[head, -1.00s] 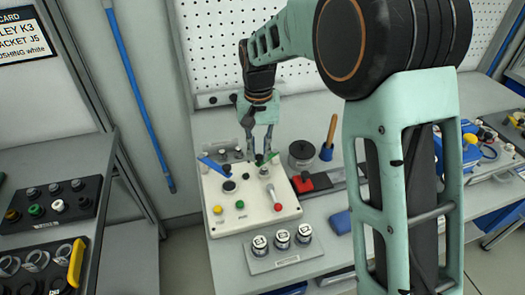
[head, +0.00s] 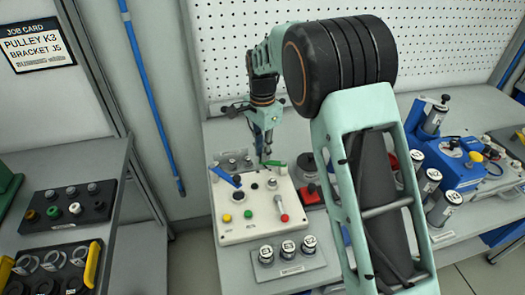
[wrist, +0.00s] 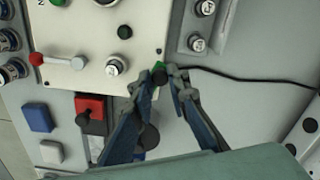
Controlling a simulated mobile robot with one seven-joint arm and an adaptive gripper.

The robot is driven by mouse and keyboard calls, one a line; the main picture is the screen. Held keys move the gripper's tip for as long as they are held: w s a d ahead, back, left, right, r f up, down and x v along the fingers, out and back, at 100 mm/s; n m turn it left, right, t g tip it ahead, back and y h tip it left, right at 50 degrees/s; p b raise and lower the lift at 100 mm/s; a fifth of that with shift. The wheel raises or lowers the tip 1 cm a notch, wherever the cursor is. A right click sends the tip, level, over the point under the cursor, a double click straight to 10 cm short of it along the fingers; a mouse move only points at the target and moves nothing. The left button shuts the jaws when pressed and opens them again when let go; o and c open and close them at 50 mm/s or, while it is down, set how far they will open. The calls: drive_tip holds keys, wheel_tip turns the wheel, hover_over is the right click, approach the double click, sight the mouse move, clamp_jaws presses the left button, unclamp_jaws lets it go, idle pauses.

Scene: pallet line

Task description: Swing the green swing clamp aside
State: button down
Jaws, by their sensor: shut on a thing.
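The green swing clamp (head: 277,163) sits at the back right of the cream fixture panel (head: 255,232). In the head view its arm lies across to the right. In the wrist view a bit of its green arm (wrist: 158,68) shows between my fingertips. My gripper (head: 266,158) is low at the panel's back edge, shut on the green clamp; its fingers (wrist: 158,80) also show in the wrist view. They hide most of the clamp's arm. A blue clamp (head: 225,177) stands at the panel's back left, apart from my gripper.
The panel bears coloured buttons and a red-knobbed lever (head: 280,208). A plate with several silver cylinders (head: 287,250) stands in front. A dark pot (head: 307,165) and a red block (head: 311,194) are close on the right. A pegboard wall (head: 430,40) rises behind the bench.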

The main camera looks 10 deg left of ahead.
drive_tip(key=shift+w+m, duration=0.5)
drive_tip(key=shift+m, duration=0.4)
drive_tip(key=c, duration=1.8)
unclamp_jaws()
drive_tip(key=shift+c, duration=0.2)
wheel_tip(320, 180, up, 12)
